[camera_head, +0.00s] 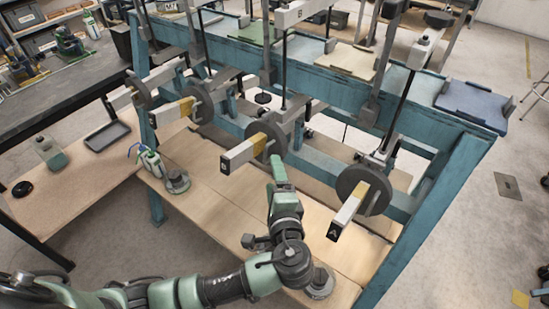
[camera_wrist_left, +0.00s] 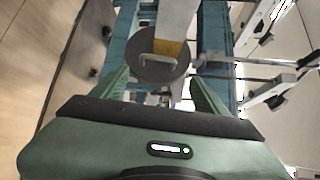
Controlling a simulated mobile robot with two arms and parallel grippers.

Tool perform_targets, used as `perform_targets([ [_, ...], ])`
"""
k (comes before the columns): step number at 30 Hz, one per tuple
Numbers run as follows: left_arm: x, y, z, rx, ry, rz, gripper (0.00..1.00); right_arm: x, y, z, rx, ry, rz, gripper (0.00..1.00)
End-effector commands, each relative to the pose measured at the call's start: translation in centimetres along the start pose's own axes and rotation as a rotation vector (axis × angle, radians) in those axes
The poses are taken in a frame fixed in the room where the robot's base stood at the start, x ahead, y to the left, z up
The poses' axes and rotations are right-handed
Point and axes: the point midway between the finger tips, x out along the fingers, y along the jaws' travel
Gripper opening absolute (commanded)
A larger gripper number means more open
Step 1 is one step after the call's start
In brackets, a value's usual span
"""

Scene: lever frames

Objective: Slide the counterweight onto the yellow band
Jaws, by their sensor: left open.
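Several pale lever bars stick out of a blue frame, each with a dark round counterweight and most showing a yellow band. The middle lever (camera_head: 238,155) carries a dark disc counterweight (camera_head: 273,129), with its yellow band (camera_head: 258,143) right at the front of the disc. My left gripper (camera_head: 280,172) is close below and in front of this disc. In the left wrist view a disc (camera_wrist_left: 145,70) with a pale handle (camera_wrist_left: 160,60) shows beyond the open, empty fingers (camera_wrist_left: 162,92), and a yellow band (camera_wrist_left: 171,48) shows over it. My right gripper is not in view.
The lever marked A (camera_head: 345,215) with its own disc (camera_head: 375,198) stands to the right. The blue frame (camera_head: 440,225) surrounds the levers.

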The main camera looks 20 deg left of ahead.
Motion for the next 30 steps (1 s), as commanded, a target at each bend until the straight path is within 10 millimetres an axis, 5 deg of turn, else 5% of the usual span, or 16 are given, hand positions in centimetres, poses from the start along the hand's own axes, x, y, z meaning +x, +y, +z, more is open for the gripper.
perform_targets([
  [13,6.4,-0.1,0.1,0.001,-0.002,0.000,0.74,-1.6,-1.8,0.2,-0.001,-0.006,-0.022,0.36],
  [25,7.5,0.1,0.1,-0.001,0.000,0.003,0.74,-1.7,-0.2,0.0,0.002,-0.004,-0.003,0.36],
  [26,7.5,0.1,0.1,-0.001,0.000,0.003,0.71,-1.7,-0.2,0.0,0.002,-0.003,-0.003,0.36],
  [30,7.5,0.1,0.0,-0.001,0.000,0.002,0.32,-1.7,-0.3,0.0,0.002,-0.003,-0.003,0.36],
])
